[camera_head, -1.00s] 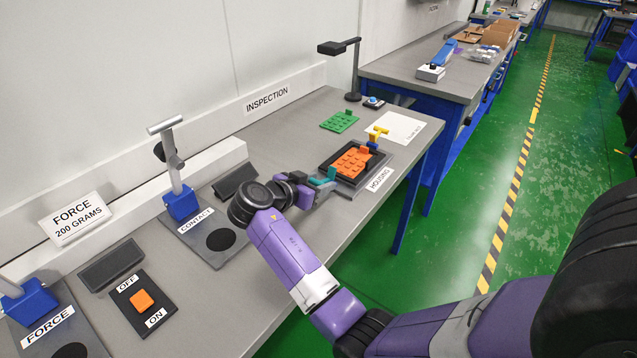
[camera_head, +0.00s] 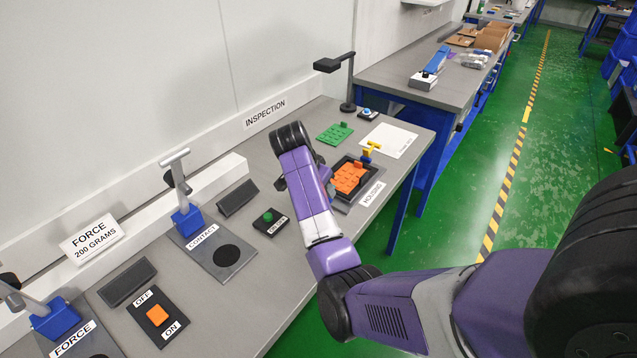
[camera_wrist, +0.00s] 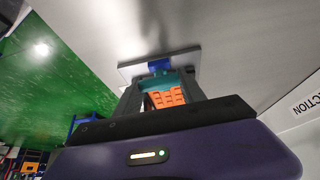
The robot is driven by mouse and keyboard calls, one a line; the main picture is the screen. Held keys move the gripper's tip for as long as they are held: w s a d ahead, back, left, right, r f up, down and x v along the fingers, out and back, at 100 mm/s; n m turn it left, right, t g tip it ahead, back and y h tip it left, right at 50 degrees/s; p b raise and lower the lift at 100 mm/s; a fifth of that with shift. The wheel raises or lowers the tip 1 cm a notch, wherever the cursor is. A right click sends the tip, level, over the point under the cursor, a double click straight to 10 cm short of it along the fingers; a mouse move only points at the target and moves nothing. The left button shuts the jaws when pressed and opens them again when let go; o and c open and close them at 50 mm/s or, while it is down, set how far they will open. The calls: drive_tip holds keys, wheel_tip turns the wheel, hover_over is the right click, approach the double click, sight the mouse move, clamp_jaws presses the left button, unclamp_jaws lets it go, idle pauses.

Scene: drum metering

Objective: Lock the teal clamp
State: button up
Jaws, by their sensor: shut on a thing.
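In the wrist view a teal clamp (camera_wrist: 165,80) shows between the fingertips of my gripper (camera_wrist: 163,84), which is shut on it. The orange block (camera_wrist: 165,97) shows between the fingers below the teal part. In the head view the orange block (camera_head: 349,178) sits in a dark fixture (camera_head: 375,189) beside the HOUSING label, with a yellow-and-blue clamp (camera_head: 371,152) at its far side.
A green plate (camera_head: 334,133), a white sheet (camera_head: 388,140) and a lamp stand (camera_head: 347,85) are behind the fixture. A green button box (camera_head: 269,220) and the CONTACT stand (camera_head: 190,215) are on the left. The table's front edge runs close to the fixture.

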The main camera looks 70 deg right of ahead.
drive_tip(key=d+y+p, duration=0.1)
drive_tip(key=r+y+p, duration=0.1)
drive_tip(key=y, duration=0.1)
drive_tip(key=shift+s+d+t, duration=0.15)
drive_tip(key=shift+d+t, duration=0.25)
drive_tip(key=shift+s+d+f+t+y+p, duration=0.1)
drive_tip(key=shift+d+t+y+p, duration=0.2)
drive_tip(key=shift+y, duration=0.45)
drive_tip(key=shift+s+d+f+y+p, duration=0.1)
drive_tip(key=shift+d+y, duration=0.25)
drive_tip(key=shift+y, duration=0.4)
drive_tip(key=o, duration=1.4)
drive_tip(key=shift+c, duration=0.2)
wheel_tip(320, 180, up, 8)
drive_tip(key=shift+d+b, duration=0.25)
drive_tip(key=shift+b, duration=0.05)
drive_tip(key=shift+s+f, duration=0.1)
drive_tip(key=shift+f, duration=0.05)
